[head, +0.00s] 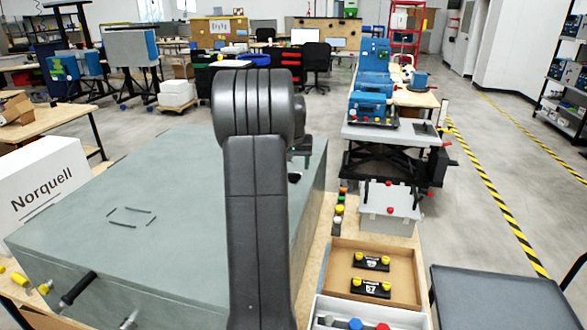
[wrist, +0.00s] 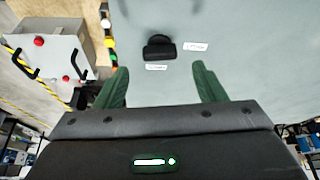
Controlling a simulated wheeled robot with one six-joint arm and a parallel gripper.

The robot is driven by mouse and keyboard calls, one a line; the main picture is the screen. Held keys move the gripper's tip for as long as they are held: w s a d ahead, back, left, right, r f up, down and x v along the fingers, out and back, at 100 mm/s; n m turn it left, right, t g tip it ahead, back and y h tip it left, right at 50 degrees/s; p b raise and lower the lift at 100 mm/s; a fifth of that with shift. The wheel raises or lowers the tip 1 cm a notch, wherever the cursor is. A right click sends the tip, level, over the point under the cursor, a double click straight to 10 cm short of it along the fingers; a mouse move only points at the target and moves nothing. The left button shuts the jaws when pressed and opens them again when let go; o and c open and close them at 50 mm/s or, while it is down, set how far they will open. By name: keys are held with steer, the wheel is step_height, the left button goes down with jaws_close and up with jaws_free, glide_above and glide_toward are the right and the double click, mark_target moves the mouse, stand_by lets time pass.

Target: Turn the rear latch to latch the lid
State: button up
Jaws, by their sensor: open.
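The rear latch (wrist: 159,49) is a small black piece on the grey-green surface of the analyser, ahead of my fingers in the wrist view. A small white label lies to its right and another just below it; their text is too small to read. In the head view, a small black piece (head: 294,177) near the lid's right edge looks like the same latch. The lid (head: 150,190) looks closed. My gripper (wrist: 160,76) is open and empty, its green fingers spread on either side of the latch's line and apart from it. In the head view my arm mostly hides the gripper.
A black handle (head: 78,288) is on the lid's front side. To the right are a cardboard tray (head: 340,272) with black parts, a grey case (head: 390,210) and colored knobs (head: 340,209).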

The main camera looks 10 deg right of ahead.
steer(key=shift+p+x, duration=0.35)
steer(key=shift+x, duration=1.85)
